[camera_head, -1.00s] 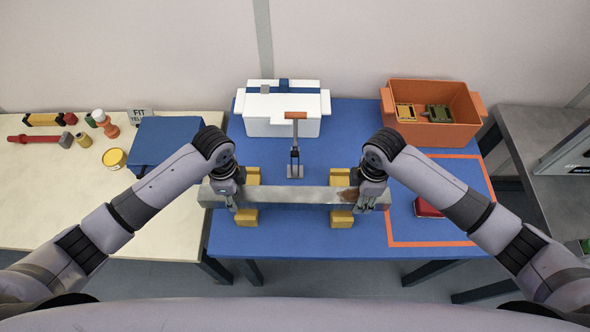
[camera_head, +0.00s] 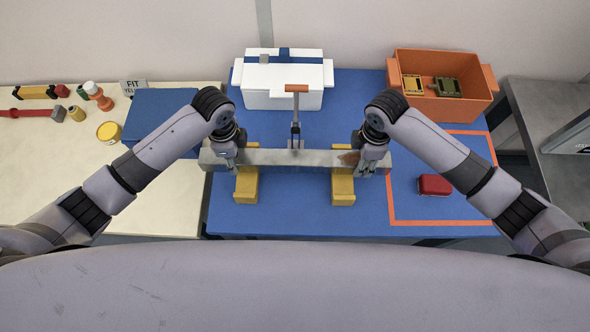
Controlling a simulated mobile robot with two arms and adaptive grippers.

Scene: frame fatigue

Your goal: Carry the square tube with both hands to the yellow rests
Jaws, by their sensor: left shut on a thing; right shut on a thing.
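The grey square tube (camera_head: 290,158) runs left to right in front of me, roughly level, with a brown rusty patch near its right end. My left gripper (camera_head: 229,160) is shut on the tube near its left end. My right gripper (camera_head: 368,162) is shut on it near its right end. The left yellow rest (camera_head: 246,188) and the right yellow rest (camera_head: 342,188) stand on the blue table.
A red case (camera_head: 434,184) lies inside an orange outline at right. A cream table (camera_head: 60,185) with small items is at left.

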